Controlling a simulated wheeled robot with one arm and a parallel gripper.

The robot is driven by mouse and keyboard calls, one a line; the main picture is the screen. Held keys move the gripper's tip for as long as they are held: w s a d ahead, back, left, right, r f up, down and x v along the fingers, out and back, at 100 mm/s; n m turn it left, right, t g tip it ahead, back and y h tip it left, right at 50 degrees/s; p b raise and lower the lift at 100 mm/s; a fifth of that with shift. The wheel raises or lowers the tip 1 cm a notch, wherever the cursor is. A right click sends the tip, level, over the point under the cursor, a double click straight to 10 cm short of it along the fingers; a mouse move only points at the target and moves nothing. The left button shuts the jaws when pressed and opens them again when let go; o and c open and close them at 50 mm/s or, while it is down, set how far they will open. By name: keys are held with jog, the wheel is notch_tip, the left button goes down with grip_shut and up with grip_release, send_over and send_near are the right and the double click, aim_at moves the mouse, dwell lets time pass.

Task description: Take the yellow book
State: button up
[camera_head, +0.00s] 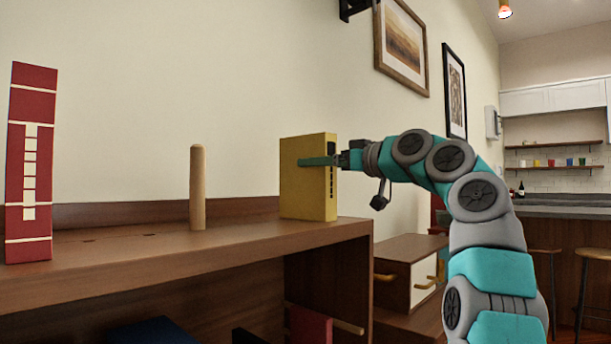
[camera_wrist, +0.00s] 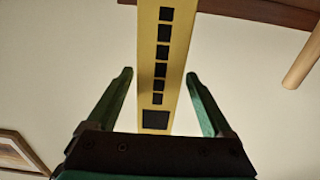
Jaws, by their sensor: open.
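The yellow book (camera_head: 305,200) stands upright at the right end of the wooden shelf, its spine with black squares facing right toward my arm. My gripper (camera_head: 318,161) is open at the book's upper half; one green finger lies across its broad near side, and the other is hidden behind it. In the wrist view the yellow book's spine (camera_wrist: 160,50) runs between the two open fingers of my gripper (camera_wrist: 158,78), with a visible gap on each side.
A round wooden peg (camera_head: 198,190) stands left of the book on the shelf (camera_head: 130,258), and a red book (camera_head: 30,165) stands at the far left. The shelf between them is clear. Framed pictures (camera_head: 403,45) hang on the wall. A small cabinet (camera_head: 410,270) stands lower right.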

jog(key=p+x, duration=0.1)
jog(key=x, duration=0.3)
jog(key=shift+w+a+f+p, duration=0.1)
jog(key=shift+w+p, duration=0.15)
jog(key=shift+p, duration=0.15)
jog(key=shift+c, duration=0.2)
grip_shut()
dwell(0.8)
